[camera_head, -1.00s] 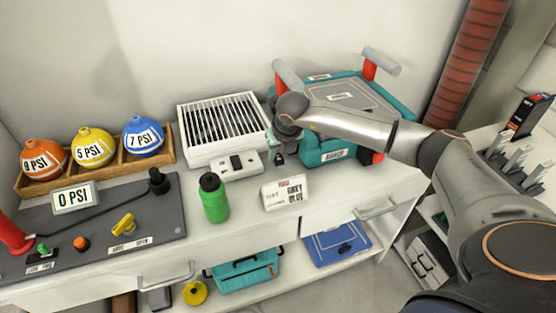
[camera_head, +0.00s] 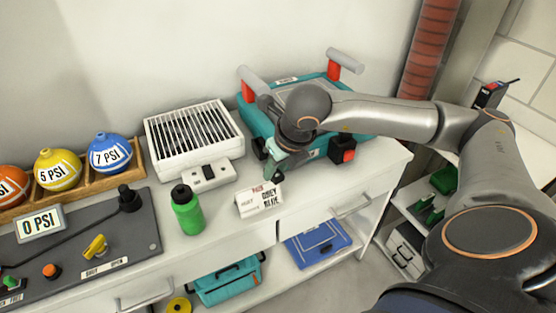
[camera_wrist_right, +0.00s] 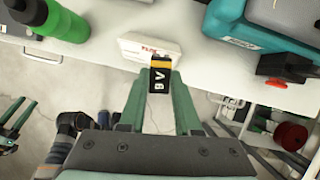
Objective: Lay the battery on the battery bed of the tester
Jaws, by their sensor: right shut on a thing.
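My right gripper (camera_head: 272,172) is shut on the battery, a small black block with an orange end marked 9V. The battery (camera_wrist_right: 159,82) shows between the fingertips in the right wrist view, held above the bench. A small white box with red and black lettering (camera_head: 259,201), which looks like the tester, stands at the bench's front edge, just below the gripper in the head view. It also shows just beyond the battery in the right wrist view (camera_wrist_right: 135,49). I cannot make out its battery bed. Dark green finger-like parts (camera_wrist_right: 12,117) at the wrist view's left edge look like my left gripper.
A green bottle (camera_head: 188,212) stands left of the white box. Behind are a white slatted unit (camera_head: 238,146) with a switch panel (camera_head: 209,177) and a teal case (camera_head: 342,154). A grey pressure panel (camera_head: 146,235) lies left. Open shelves are below the bench.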

